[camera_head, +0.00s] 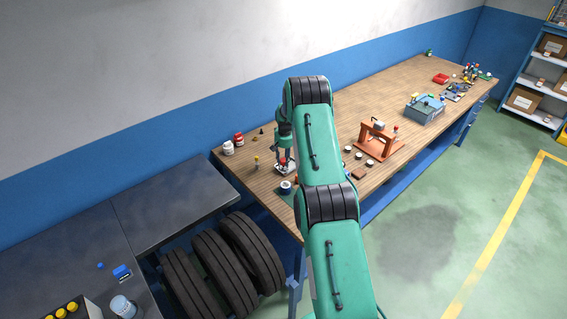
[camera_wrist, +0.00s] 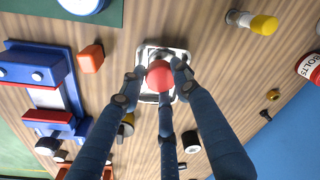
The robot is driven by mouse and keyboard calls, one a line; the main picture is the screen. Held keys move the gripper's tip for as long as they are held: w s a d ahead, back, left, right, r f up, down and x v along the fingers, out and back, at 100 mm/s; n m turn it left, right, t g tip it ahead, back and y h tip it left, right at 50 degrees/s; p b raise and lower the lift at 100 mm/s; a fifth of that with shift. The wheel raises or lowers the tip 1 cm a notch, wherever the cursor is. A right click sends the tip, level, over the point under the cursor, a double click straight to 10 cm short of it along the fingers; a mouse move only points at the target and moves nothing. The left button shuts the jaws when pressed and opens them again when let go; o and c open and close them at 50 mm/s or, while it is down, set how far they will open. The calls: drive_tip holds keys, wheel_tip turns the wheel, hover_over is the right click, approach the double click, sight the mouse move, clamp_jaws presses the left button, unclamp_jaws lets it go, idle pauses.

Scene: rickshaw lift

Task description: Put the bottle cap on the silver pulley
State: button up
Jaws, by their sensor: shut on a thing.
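My gripper (camera_head: 283,158) is over the near left part of the wooden workbench, pointing down. In the wrist view its dark fingers (camera_wrist: 158,82) are closed around a red round piece (camera_wrist: 159,74), which looks like the bottle cap. Directly behind the cap is a silver, squarish metal piece (camera_wrist: 148,53), seemingly the silver pulley; it also shows below the gripper in the head view (camera_head: 286,170). The cap and fingers hide its middle. I cannot tell whether the cap touches it.
An orange block (camera_wrist: 91,58) and a blue, white and red assembly (camera_wrist: 45,85) lie to the left in the wrist view. A yellow-ended fitting (camera_wrist: 262,25) lies to the right. An orange press frame (camera_head: 378,142) stands on the workbench (camera_head: 335,125), right of my arm.

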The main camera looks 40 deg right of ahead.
sight(284, 159)
drive_tip(key=shift+w+d, duration=0.35)
drive_tip(key=shift+w, duration=0.2)
drive_tip(key=shift+f, duration=0.15)
drive_tip(key=shift+f+p, duration=0.35)
drive_tip(key=shift+f, duration=1.3)
drive_tip(key=shift+f, duration=0.2)
drive_tip(key=o, duration=0.7)
drive_tip(key=shift+o, duration=0.2)
drive_tip(key=shift+r, duration=0.2)
drive_tip(key=shift+s+a+r+b, duration=0.1)
drive_tip(key=shift+s+r+b, duration=0.15)
drive_tip(key=shift+r, duration=1.75)
drive_tip(key=shift+s+a+r+b, duration=0.1)
drive_tip(key=shift+r+b, duration=0.1)
drive_tip(key=shift+r, duration=1.75)
drive_tip(key=shift+s+a+r+b, duration=0.1)
drive_tip(key=shift+s+r+b, duration=0.15)
drive_tip(key=shift+r, duration=1.75)
